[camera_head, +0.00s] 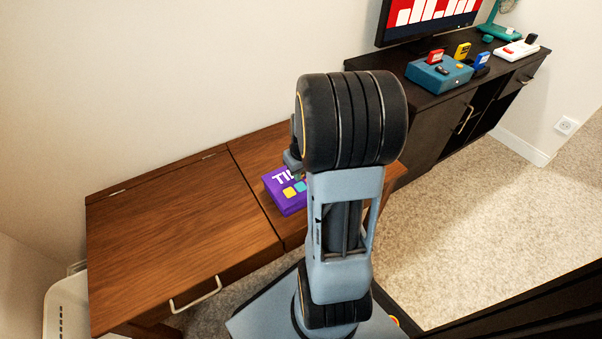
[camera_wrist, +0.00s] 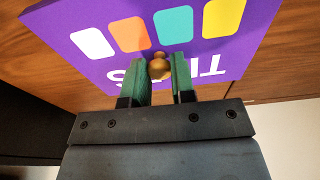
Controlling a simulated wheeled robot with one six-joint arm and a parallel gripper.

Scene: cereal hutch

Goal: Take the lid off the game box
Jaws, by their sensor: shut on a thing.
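The game box (camera_head: 285,198) is purple with white lettering and coloured squares, and it is on the brown wooden desk, partly hidden behind my arm. In the wrist view its purple lid (camera_wrist: 100,62) fills the upper part of the picture, with white, orange, teal and yellow squares. A small round gold knob (camera_wrist: 159,66) stands on the lid. My gripper (camera_wrist: 160,72) has its green-padded fingers on either side of the knob and is shut on it. In the head view my gripper (camera_head: 294,163) is mostly hidden by my arm. I cannot tell whether the lid is raised off the box.
The desk (camera_head: 165,215) is bare to the left, with a hinged panel and a metal handle (camera_head: 196,294) at its front. A dark cabinet (camera_head: 440,110) at the right holds a teal console (camera_head: 438,75), small cartridges and a monitor (camera_head: 425,18).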

